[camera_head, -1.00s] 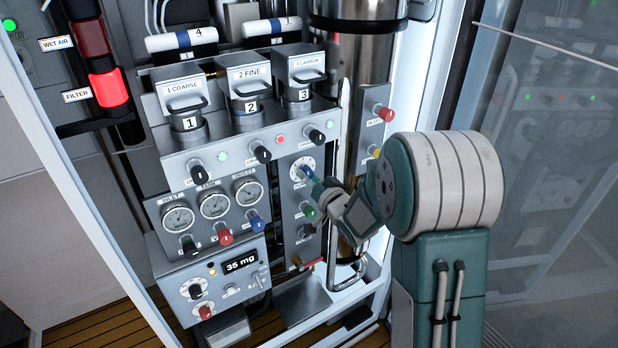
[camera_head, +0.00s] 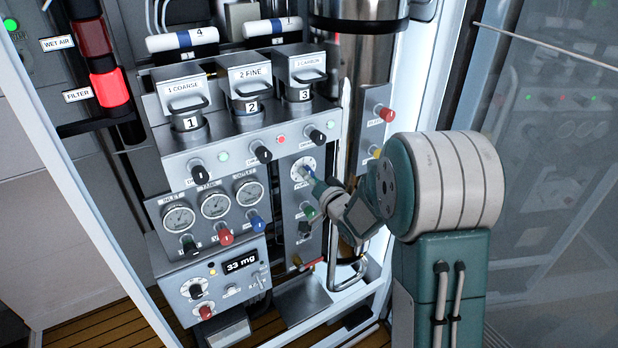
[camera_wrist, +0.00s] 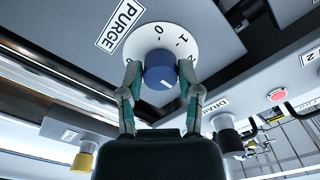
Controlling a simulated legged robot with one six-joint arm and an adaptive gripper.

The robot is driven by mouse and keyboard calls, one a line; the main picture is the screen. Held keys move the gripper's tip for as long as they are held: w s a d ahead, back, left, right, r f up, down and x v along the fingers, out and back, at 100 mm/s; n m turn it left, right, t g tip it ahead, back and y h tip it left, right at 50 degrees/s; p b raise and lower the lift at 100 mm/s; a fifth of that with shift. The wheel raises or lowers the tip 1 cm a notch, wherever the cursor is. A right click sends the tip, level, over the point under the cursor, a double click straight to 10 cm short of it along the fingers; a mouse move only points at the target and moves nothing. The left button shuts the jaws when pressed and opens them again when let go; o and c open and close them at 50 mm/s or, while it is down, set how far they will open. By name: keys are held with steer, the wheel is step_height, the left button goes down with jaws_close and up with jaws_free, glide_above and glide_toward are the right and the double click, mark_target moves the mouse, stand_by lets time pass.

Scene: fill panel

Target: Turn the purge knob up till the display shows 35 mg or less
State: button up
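The purge knob (camera_wrist: 160,70) is blue with a white mark and sits on a round white dial (camera_wrist: 190,52) beside the PURGE label (camera_wrist: 121,25) in the wrist view. My gripper (camera_wrist: 160,78) has one finger on each side of the knob, apparently touching it. In the head view my gripper (camera_head: 312,183) reaches the dial (camera_head: 303,168) from the lower right and hides most of the knob. The display (camera_head: 241,262) at the lower left of the panel reads 33 mg.
A green knob (camera_head: 308,211) and a black knob (camera_head: 305,229) sit just below my gripper. Three gauges (camera_head: 213,205) are to the left. A yellow knob (camera_head: 375,151) and a red knob (camera_head: 386,114) stand to the upper right. A drain knob (camera_wrist: 226,130) shows in the wrist view.

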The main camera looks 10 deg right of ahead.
steer(key=shift+o, duration=1.1)
steer(key=v, duration=1.2)
steer(key=shift+w, duration=0.1)
steer(key=s+d+r+n+g+h, duration=0.1)
steer(key=s+r+n+g+h, duration=0.1)
steer(key=s+r+g+h, duration=0.4)
steer(key=s+a+n+g, duration=0.1)
steer(key=s+a+g, duration=0.1)
steer(key=s, duration=0.7)
steer(key=s+a+r+n+g, duration=0.1)
steer(key=s+a+n+g, duration=0.1)
steer(key=s, duration=0.7)
steer(key=shift+s+a+g, duration=0.2)
steer(key=shift+a+g, duration=0.3)
steer(key=shift+g, duration=0.3)
